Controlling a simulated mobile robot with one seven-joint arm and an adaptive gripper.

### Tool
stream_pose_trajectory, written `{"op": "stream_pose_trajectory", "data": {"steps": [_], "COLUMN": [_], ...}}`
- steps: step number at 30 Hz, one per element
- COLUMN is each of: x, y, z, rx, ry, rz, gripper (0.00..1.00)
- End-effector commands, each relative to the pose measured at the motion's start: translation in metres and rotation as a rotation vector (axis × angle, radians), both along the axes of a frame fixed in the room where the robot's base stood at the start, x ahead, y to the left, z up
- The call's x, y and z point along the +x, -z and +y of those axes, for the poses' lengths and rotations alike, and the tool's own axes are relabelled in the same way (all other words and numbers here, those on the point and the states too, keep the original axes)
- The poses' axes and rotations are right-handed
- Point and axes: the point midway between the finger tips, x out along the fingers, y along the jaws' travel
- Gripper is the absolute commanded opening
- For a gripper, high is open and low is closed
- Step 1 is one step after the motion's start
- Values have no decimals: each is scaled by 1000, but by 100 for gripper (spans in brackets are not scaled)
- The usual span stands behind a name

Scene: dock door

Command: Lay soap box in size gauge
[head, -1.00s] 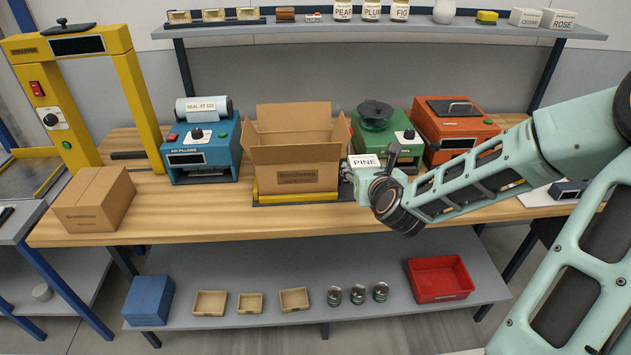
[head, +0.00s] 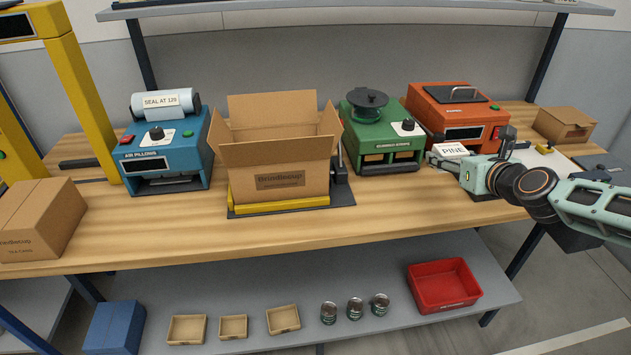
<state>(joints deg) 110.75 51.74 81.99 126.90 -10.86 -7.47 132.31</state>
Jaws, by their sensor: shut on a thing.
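A white box marked PINE (head: 451,150), which looks like the soap box, is held in my gripper (head: 447,161) above the right part of the workbench. The gripper is shut on it, and the arm reaches in from the right. The box's label shows; its lower part is partly hidden by the fingers. It appears in front of the orange machine (head: 460,112). I cannot pick out the size gauge with certainty. A white flat piece (head: 543,160) lies on the bench behind my gripper, partly covered by it.
An open carton (head: 278,184) stands mid-bench on a yellow-edged base. A blue air-pillow machine (head: 168,155) and a green machine (head: 382,136) flank it. A closed carton (head: 38,222) is at left, a smaller carton (head: 566,125) at back right. The bench front is clear.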

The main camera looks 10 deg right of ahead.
Motion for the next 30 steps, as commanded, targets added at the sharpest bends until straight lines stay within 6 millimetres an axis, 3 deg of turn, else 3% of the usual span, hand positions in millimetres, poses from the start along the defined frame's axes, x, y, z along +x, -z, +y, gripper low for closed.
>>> {"op": "stream_pose_trajectory", "data": {"steps": [18, 30], "x": [61, 87], "y": [41, 88], "z": [67, 93], "rx": [-3, 0], "ry": [-6, -1], "rz": [0, -1], "gripper": [20, 20]}}
